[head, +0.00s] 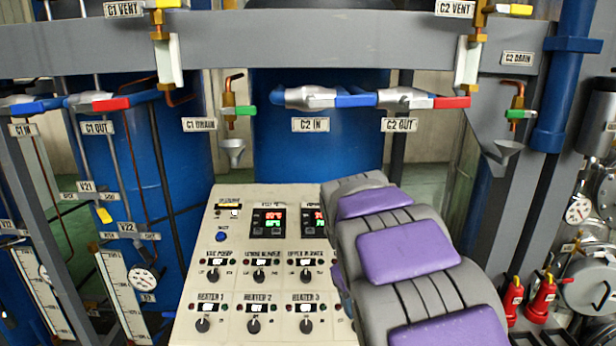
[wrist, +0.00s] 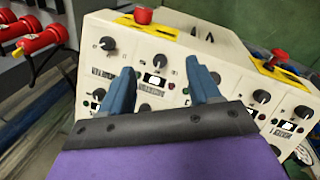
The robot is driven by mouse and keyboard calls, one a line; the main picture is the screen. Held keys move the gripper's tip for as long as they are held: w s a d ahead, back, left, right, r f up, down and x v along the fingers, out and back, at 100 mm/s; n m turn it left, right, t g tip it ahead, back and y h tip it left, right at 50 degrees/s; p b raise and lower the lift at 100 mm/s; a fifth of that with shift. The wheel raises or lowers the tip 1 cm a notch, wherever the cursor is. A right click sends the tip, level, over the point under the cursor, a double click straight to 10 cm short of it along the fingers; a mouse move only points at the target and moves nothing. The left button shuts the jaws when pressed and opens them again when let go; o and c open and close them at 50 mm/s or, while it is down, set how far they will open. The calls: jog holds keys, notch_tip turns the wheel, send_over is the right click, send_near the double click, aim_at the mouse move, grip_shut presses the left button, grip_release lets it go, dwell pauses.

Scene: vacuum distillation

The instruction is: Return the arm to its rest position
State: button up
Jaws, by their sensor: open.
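My gripper (wrist: 160,92) shows in the wrist view with its two blue-grey fingers spread apart and nothing between them. Behind the fingers is the cream control panel (wrist: 120,25) with black knobs and small displays. In the head view my grey and purple arm extends over the right side of the same control panel (head: 190,290) and covers part of it. My gripper is not visible in the head view. Whether the fingers touch the panel cannot be told.
Behind the panel are blue tanks (head: 315,150) and a grey crossbeam (head: 330,45). Pipes with blue and red valve handles run along it. A drain funnel (head: 231,153) hangs left of centre. Green floor (wrist: 250,38) shows beyond the panel.

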jog(key=s+f+m+g+b, duration=0.1)
jog(key=s+f+b, duration=0.3)
jog(key=s, duration=0.7)
jog(key=s+d+f+m+y+b, duration=0.1)
jog(key=s+f+m+b, duration=0.1)
jog(key=s+f+b, duration=0.2)
jog(key=s+d+f+m+g+y+b, duration=0.1)
jog(key=s+f+b, duration=0.3)
jog(key=s+f, duration=0.5)
jog(key=s+m, duration=0.1)
jog(key=s, duration=1)
jog(key=shift+s+f+g, duration=0.25)
jog(key=shift+f+g, duration=0.05)
